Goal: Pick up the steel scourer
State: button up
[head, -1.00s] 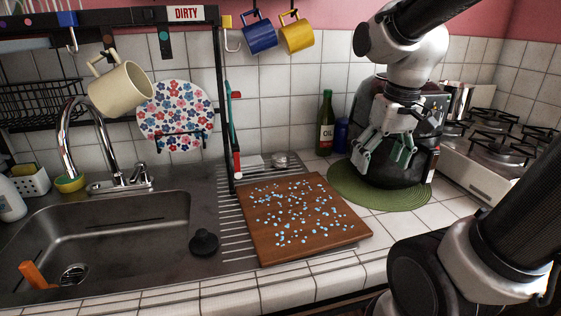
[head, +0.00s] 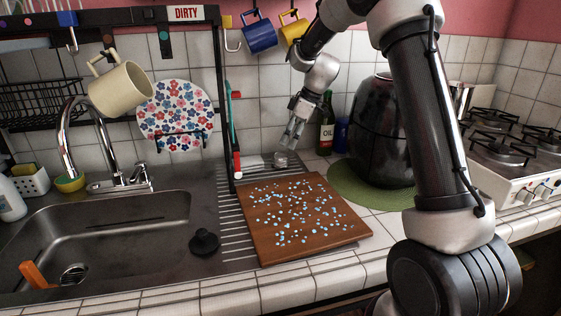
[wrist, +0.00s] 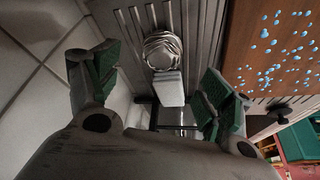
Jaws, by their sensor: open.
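The steel scourer (head: 280,159) is a small round silvery coil at the back of the ribbed steel drainboard, behind the cutting board. In the wrist view the scourer (wrist: 162,50) lies on the ribs, ahead of and between the fingers. My gripper (head: 291,138) points down just above the scourer in the head view. In the wrist view my gripper (wrist: 155,84) has its green-padded fingers wide apart with nothing between them. The scourer is not touched by the fingers.
A white block (wrist: 168,88) lies beside the scourer. The wooden cutting board (head: 298,218) with blue bits is in front. An oil bottle (head: 326,125) and a dark appliance (head: 378,135) on a green mat (head: 345,188) stand to the right. A black rack post (head: 226,110) rises to the left.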

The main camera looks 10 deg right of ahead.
aim_at(282, 155)
jog(key=shift+a+f+n, duration=0.15)
jog(key=shift+f+n, duration=0.25)
jog(key=x, duration=0.7)
jog(key=shift+s, duration=0.1)
jog(key=c, duration=1)
jog(key=shift+s+r, duration=0.1)
jog(key=shift+r, duration=0.1)
